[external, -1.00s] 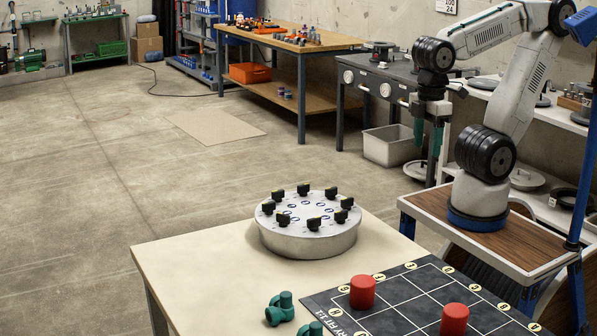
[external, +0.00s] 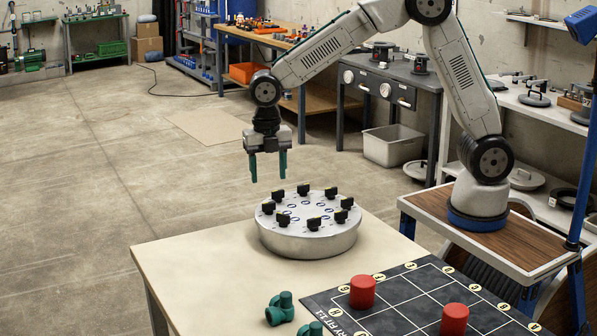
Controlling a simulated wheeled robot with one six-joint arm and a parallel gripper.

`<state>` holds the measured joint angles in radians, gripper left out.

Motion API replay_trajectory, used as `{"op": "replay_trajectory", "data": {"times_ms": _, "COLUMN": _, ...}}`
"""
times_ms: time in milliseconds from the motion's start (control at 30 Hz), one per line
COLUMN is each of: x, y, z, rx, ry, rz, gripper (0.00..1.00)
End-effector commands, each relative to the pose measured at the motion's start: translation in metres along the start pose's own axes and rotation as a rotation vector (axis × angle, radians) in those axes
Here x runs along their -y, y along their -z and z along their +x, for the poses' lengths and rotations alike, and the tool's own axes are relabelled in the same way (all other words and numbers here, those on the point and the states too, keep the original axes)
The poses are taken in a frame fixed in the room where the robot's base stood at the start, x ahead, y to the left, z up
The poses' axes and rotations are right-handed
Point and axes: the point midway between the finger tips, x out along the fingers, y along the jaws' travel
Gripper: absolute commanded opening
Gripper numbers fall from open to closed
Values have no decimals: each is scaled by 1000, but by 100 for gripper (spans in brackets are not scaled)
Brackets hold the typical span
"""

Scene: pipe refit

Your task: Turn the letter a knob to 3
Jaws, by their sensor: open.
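A round silver drum (external: 310,240) stands on the pale table (external: 190,260), with several black knobs set in a ring on its top. One of the knobs (external: 313,223) is at the front of the ring. Blue marks show beside the knobs, but the letters and numbers are too small to read, so I cannot tell which knob is letter a or where it points. My gripper (external: 268,181) points down with its green fingers apart and empty. It hangs above the drum's back left edge, clear of the knobs.
Green pipe fittings (external: 280,308) lie at the table's front. A dark gridded mat (external: 405,300) on the right bears a red cylinder (external: 362,291) and another red cylinder (external: 454,319). The tabletop left of the drum is clear.

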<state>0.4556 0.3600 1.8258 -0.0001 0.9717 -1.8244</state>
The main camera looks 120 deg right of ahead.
Motion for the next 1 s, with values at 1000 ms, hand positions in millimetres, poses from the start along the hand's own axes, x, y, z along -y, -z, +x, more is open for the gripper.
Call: {"op": "replay_trajectory", "data": {"times_ms": 1000, "x": -4, "y": -1, "z": 77, "rx": 7, "ry": -16, "rz": -201, "gripper": 55}}
